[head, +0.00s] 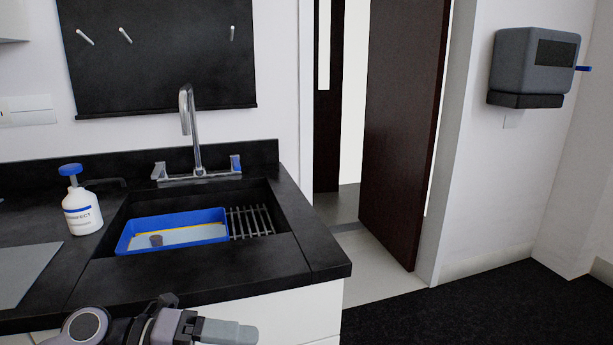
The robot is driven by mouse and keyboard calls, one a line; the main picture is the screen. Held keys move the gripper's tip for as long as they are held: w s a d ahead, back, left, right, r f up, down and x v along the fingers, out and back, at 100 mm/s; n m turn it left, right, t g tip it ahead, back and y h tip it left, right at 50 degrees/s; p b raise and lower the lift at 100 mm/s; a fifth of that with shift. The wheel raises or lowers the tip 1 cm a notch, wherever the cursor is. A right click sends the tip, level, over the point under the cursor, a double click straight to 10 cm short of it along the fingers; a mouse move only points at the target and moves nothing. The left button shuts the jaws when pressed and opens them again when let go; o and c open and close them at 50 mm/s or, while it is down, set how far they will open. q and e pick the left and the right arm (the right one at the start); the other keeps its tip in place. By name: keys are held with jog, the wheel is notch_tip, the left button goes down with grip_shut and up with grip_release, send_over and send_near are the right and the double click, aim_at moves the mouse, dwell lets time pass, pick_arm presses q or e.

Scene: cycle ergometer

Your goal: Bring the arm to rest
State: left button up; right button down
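My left arm comes in at the bottom left of the head view, in front of the counter's front edge. Its gripper (228,331) points to the right, low and clear of the counter top. From this side I see one pale grey finger shape, so I cannot tell whether it is open or shut. No held object shows at it. My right arm and gripper are not in view.
The black counter (325,262) holds a sink with a blue tray (128,232), a metal rack (250,222) and a tap (190,130). A white disinfectant bottle (82,213) stands to the left. Dark floor (450,310) is free at right, near a dark door (400,130).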

pick_arm(q)
jog(key=s+a+f+n+t+y+p, duration=0.1)
jog(key=a+f+n+t+y, duration=0.15)
jog(key=n+t, duration=0.45)
jog(key=a+f+n+t+y+p, duration=0.15)
jog(key=f+n+y, duration=0.25)
jog(key=n, duration=0.7)
jog(key=s+a+f+n+t+y+p, duration=0.1)
jog(key=a+f+n+t+y, duration=0.15)
jog(key=n+t, duration=0.5)
jog(key=s+a+f+n+g+y+p, duration=0.1)
jog(key=s+a+f+n+g+y, duration=0.2)
jog(key=s+f+n+g, duration=0.4)
jog(key=s+f+y, duration=0.1)
jog(key=s+f, duration=0.3)
jog(key=f, duration=0.2)
jog(key=shift+s, duration=0.2)
jog(key=shift+n, duration=0.25)
